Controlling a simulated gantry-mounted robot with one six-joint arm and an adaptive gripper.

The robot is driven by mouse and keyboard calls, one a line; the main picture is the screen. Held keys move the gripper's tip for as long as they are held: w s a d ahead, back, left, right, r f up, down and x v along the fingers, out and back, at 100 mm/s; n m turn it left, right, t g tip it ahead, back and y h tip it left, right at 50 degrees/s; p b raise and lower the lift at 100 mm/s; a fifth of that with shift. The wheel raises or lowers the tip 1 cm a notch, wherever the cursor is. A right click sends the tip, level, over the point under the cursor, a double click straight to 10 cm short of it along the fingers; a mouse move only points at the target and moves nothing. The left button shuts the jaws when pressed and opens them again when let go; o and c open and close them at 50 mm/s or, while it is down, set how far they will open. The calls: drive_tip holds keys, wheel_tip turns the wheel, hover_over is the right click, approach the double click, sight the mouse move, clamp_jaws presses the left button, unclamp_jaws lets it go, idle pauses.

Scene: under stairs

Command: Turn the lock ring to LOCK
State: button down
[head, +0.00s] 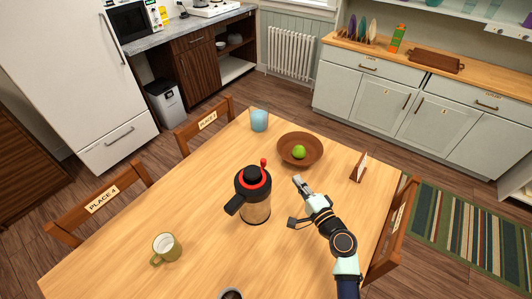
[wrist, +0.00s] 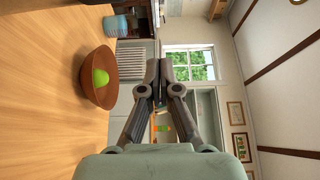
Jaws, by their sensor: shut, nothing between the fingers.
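A thermal carafe (head: 254,199) with a black lid and handle stands upright on the wooden table. A red lock ring (head: 268,181) runs around its top, with a red tab (head: 263,162) sticking up at the back right. Any LOCK marking is too small to read. My gripper (head: 297,180) is to the right of the carafe, apart from it, above the table. In the wrist view my gripper (wrist: 158,65) has its fingers together with nothing between them. The carafe is not in the wrist view.
A brown bowl (head: 316,160) with a green fruit (head: 299,152) sits beyond my gripper; it also shows in the wrist view (wrist: 98,64). A blue cup (head: 259,120), a green mug (head: 165,249) and a small card stand (head: 359,167) are on the table. The table between carafe and mug is clear.

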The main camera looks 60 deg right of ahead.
sight(263, 163)
drive_tip(key=w+d, duration=0.2)
drive_tip(key=w, duration=0.8)
drive_tip(key=shift+w+d, duration=0.35)
drive_tip(key=shift+d, duration=0.05)
drive_tip(key=shift+w+f+b, duration=0.1)
drive_tip(key=shift+f+b, duration=0.1)
drive_tip(key=shift+b, duration=0.1)
